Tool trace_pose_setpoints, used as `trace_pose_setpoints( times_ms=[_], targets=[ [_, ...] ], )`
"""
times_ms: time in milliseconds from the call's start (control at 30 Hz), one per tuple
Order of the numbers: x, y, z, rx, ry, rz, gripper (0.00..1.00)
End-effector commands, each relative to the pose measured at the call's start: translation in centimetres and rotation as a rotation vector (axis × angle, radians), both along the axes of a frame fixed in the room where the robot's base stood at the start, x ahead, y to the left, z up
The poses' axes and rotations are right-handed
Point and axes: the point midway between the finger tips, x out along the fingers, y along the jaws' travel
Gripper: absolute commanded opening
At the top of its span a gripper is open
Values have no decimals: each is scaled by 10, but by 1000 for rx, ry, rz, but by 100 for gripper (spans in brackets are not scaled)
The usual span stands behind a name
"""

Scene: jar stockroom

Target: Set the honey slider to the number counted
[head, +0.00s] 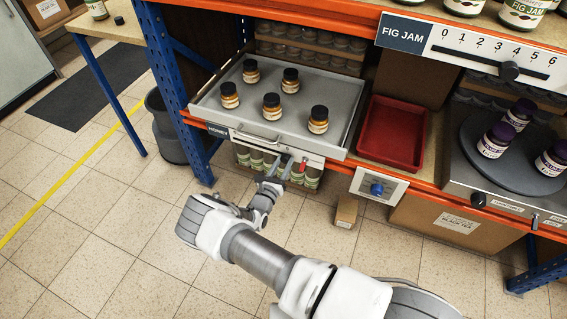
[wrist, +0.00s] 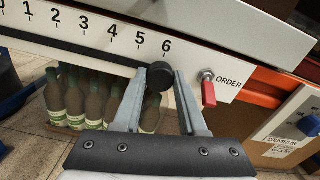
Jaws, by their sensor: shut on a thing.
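The honey slider is a black knob (wrist: 158,79) on a white panel (wrist: 105,38) numbered up to 6. In the wrist view the knob stands under the 6, at the right end of the scale. My gripper (wrist: 160,92) is shut on the knob, one finger on each side. In the head view my gripper (head: 281,168) reaches the panel below the grey tray (head: 205,107), beside the HONEY label (head: 217,131). Several amber, black-lidded honey jars (head: 271,107) stand in the tray. The head view does not show the knob clearly.
A red ORDER switch (wrist: 208,89) sits just right of the knob. An empty red bin (head: 393,132) and a blue-knob panel (head: 378,188) are to the right. The FIG JAM slider (head: 509,70) is above. Dark jars (head: 496,140) stand on a turntable (head: 475,150).

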Motion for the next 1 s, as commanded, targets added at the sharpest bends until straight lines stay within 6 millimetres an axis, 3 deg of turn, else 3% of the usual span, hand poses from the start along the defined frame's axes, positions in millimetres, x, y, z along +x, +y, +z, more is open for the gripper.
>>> trace_pose_setpoints(
  times_ms=[167,500,767,800,933,1000],
  targets=[
    [0,3,-1,1,0,-1,0],
    [11,33,-1,0,1,1,0],
    [11,33,-1,0,1,1,0],
    [11,33,-1,0,1,1,48],
    [11,32,0,0,1,1,72],
    [12,32,0,0,1,1,72]
  ],
)
